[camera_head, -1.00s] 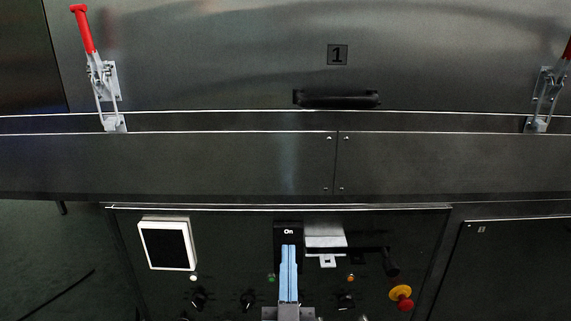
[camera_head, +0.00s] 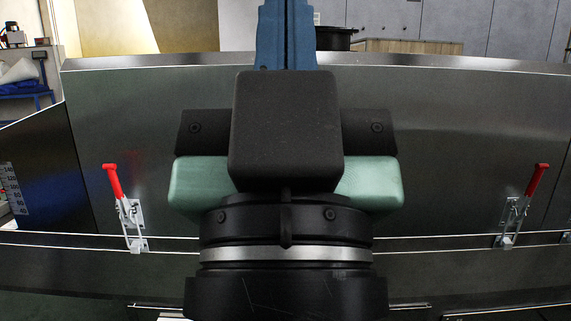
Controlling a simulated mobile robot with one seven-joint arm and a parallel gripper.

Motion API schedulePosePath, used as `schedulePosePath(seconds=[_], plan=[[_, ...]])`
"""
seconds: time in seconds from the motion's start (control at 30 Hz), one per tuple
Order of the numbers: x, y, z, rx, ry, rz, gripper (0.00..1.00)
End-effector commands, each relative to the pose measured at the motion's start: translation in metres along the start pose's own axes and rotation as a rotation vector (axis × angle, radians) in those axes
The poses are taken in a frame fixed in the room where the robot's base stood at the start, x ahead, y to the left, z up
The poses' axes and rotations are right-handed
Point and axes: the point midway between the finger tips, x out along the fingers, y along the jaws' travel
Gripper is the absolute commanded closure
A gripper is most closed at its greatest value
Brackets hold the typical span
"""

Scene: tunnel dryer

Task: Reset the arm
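My gripper (camera_head: 286,36) stands upright in the middle of the head view, close to the camera, with its blue fingers pointing up. The fingers lie side by side with no gap showing, so it looks shut, with nothing seen between them. The fingertips run out of the top of the frame. My black wrist and green-sided gripper body hide the middle of the dryer, including its control panel.
The dryer's steel front (camera_head: 470,130) spans the view behind my arm. A red-handled clamp stands at left (camera_head: 126,205) and another at right (camera_head: 519,205). Beyond the dryer are a black pot (camera_head: 335,40), grey cabinets (camera_head: 430,22) and a cluttered table (camera_head: 25,85).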

Motion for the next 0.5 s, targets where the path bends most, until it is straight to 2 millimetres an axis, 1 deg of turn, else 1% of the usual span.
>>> schedulePosePath(seconds=[0.03, 0.5], plan=[[0.020, 0.000, -0.019, 0.001, 0.001, 0.000, 1.00], [0.123, 0.000, -0.116, 0.002, 0.000, -0.001, 1.00]])
